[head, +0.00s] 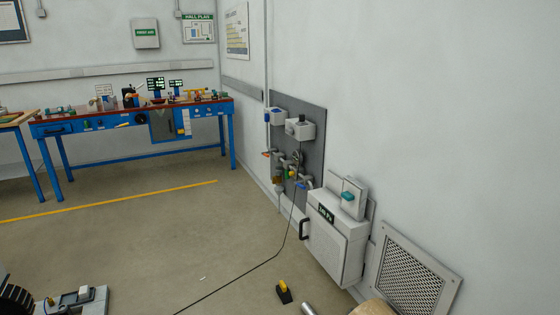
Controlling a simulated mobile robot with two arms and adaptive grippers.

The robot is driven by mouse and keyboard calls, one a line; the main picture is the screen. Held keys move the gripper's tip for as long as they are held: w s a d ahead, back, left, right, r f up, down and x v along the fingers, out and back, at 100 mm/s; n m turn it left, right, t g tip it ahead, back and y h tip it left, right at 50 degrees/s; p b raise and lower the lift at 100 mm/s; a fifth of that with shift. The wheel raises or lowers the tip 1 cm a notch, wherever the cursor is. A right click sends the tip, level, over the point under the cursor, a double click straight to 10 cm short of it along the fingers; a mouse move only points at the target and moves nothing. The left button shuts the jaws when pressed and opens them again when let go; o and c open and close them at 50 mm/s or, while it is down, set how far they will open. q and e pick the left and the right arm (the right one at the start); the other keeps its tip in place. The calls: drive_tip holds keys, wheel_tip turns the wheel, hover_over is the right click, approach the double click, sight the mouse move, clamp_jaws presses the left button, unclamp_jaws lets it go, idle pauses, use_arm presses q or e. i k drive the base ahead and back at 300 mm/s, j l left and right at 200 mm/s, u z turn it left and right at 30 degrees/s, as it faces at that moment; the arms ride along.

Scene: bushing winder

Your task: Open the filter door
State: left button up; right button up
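A pale grey wall cabinet (351,222) stands low against the right wall, with a dark label plate (325,213) whose text is too small to read surely. Its front door (327,247) carries a panel and looks shut. A black bar handle (304,229) sits on the door's left side. I take this to be the filter door. A louvred grille (413,274) in a light frame is on the wall to the right of the cabinet. Neither of my grippers shows in the head view.
A grey wall panel (313,152) with pipes and valves is behind the cabinet. A black cable (235,280) runs across the floor, and a black-yellow item (283,291) lies in front. A blue workbench (140,120) stands at the back left. The middle floor is mostly free.

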sight(327, 244)
drive_tip(key=i+j+u, duration=0.15)
drive_tip(key=i+u, duration=0.15)
drive_tip(key=i, duration=0.45)
drive_tip(key=i+u, duration=0.25)
drive_tip(key=i, duration=0.5)
drive_tip(key=i+z, duration=0.5)
drive_tip(key=i+j+z, duration=0.25)
drive_tip(key=z, duration=0.2)
drive_tip(key=i+l+z, duration=0.2)
drive_tip(key=i, duration=0.2)
drive_tip(key=i+l+z, duration=0.2)
drive_tip(key=i, duration=0.25)
